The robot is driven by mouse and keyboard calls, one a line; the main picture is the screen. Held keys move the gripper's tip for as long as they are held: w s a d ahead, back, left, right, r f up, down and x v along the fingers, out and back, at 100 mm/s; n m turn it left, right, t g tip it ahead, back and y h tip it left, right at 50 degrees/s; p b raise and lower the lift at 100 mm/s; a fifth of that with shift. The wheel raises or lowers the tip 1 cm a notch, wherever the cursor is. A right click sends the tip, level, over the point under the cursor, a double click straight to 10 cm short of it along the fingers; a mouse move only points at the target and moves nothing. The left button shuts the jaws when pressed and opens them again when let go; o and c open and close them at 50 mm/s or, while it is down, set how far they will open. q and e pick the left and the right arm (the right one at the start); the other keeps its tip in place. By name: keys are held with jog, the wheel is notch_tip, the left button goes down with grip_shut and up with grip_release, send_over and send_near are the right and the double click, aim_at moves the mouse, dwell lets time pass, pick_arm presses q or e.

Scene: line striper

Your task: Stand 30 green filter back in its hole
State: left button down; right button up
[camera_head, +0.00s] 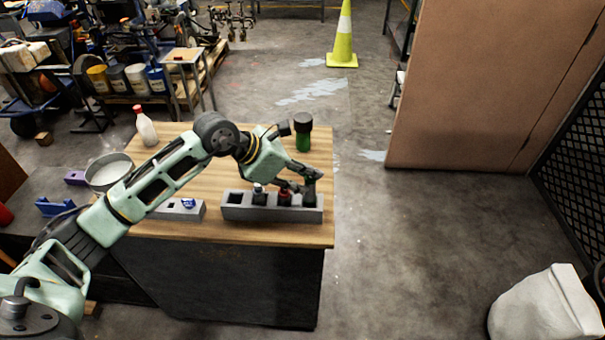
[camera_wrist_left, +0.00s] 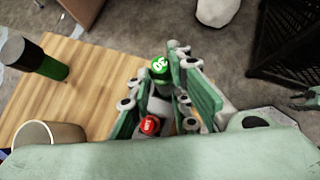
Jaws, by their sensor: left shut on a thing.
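The green filter marked 30 (camera_wrist_left: 160,66) shows its bright green top in the left wrist view, between the fingers of my left gripper (camera_wrist_left: 180,85). In the head view my left gripper (camera_head: 306,182) is shut on it at the right end of the grey holder block (camera_head: 272,214). The fingers hide most of the filter there. Its dark lower part is at the rightmost hole; how deep it sits I cannot tell. A red-topped filter (camera_head: 285,198) stands in the block just left of it, and a pale-topped one (camera_head: 259,195) further left. The leftmost hole (camera_head: 235,198) is empty.
A green bottle with a black cap (camera_head: 303,134) stands behind the gripper. A smaller grey block (camera_head: 178,209), a metal bowl (camera_head: 108,172) and a white bottle with a red cap (camera_head: 146,128) are left. The table's right edge is close to the holder.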

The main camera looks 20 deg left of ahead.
pick_arm(q)
jog(key=shift+f+b, duration=0.35)
jog(key=shift+f, duration=0.05)
jog(key=shift+b, duration=0.4)
dwell(1.4)
jog(key=shift+f+b, duration=2.2)
jog(key=shift+b, duration=0.2)
dwell(0.6)
jog(key=c, duration=1.5)
grip_release()
jog(key=shift+c, duration=0.2)
jog(key=o, duration=0.3)
jog(key=shift+r, duration=0.1)
